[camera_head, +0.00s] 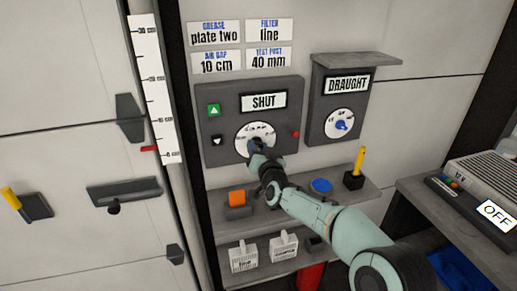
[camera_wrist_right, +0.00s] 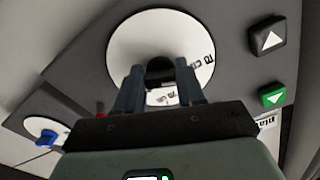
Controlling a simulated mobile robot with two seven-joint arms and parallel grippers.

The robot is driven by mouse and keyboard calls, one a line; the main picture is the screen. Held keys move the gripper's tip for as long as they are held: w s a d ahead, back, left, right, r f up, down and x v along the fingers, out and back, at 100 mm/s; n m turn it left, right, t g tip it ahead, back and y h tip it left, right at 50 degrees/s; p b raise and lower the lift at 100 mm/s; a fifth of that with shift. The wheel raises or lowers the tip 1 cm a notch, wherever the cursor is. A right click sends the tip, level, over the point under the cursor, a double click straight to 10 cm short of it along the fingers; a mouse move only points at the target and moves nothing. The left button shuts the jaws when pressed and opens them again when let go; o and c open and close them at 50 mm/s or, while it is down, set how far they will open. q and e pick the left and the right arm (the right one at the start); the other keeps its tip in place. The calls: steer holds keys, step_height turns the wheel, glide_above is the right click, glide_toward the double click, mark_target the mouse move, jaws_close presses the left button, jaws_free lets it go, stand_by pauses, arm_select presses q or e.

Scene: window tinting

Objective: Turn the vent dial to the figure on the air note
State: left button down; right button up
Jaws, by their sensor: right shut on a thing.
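A white round dial (camera_head: 250,132) with small printed figures is on a dark wall panel (camera_head: 218,145) under a SHUT display (camera_head: 264,101). My right gripper (camera_head: 254,148) is shut on the dial's dark knob. In the right wrist view the white dial face (camera_wrist_right: 190,35) is partly covered by my gripper (camera_wrist_right: 158,75) and the dark knob (camera_wrist_right: 159,70) sits between its fingers. The dial's pointer and most figures are hidden or too small to read. The air note (camera_head: 217,66) reads AIR GAP 10 cm. My left gripper is not in view.
A draught panel (camera_head: 330,105) with a blue-knobbed dial (camera_head: 342,125) is to the right. Below, a shelf (camera_head: 335,185) holds an orange block (camera_head: 237,198), a blue button (camera_head: 321,186) and a yellow-handled thing (camera_head: 359,162).

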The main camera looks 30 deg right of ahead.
steer(key=shift+d+r, duration=0.1)
steer(key=shift+r, duration=0.2)
steer(key=o, duration=1)
steer(key=shift+o, duration=0.2)
steer(key=shift+f, duration=0.2)
steer(key=b+v, duration=0.1)
steer(key=v, duration=1.2)
steer(key=shift+a, duration=0.2)
steer(key=shift+s, duration=0.1)
